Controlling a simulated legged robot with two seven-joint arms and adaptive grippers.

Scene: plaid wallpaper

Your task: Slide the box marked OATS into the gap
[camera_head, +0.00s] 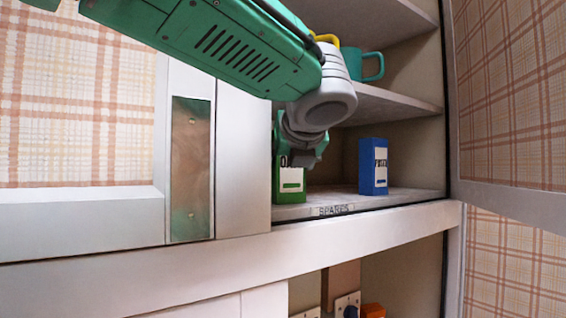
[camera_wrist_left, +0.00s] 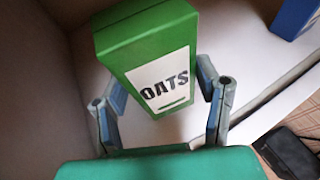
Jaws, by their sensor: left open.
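The green OATS box (camera_head: 290,193) stands upright on the lower cabinet shelf, at the left end of the opening; its white label reads OATS in the left wrist view (camera_wrist_left: 163,80). My left gripper (camera_head: 303,155) reaches down to it from above, partly hiding its top. In the left wrist view my left gripper (camera_wrist_left: 161,85) is open, with one finger on each side of the box; light shows beside the right finger, and I cannot tell whether either finger touches. A blue box (camera_head: 373,167) stands to the right, with bare shelf between the two. My right gripper is not in view.
The shelf (camera_head: 410,198) carries a SPARES label (camera_head: 331,210) on its front edge. A shelf above holds a teal mug (camera_head: 366,65) and a yellow one (camera_head: 328,39). A white cabinet door or panel (camera_head: 243,160) stands left of the opening; an open door (camera_head: 515,190) is at right.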

